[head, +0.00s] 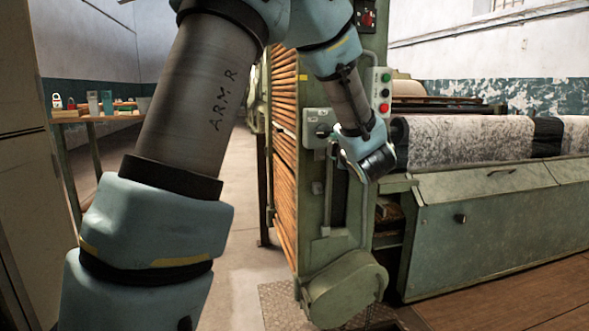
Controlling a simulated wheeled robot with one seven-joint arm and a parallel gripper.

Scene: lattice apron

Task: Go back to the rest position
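My arm rises from the lower left, bends at the top and comes down to its end in front of the green machine (345,225). My gripper (374,160) is at this end, near the grey box on the machine's post. Its fingers cannot be made out, so I cannot tell whether it is open or holds anything. I cannot tell whether it touches the machine.
A control panel (381,92) with coloured buttons is just above the arm's end. Wooden slats (284,150) line the machine's side. A patterned roll of cloth (465,138) lies to the right. A wooden table (95,117) stands at left. Floor between is clear.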

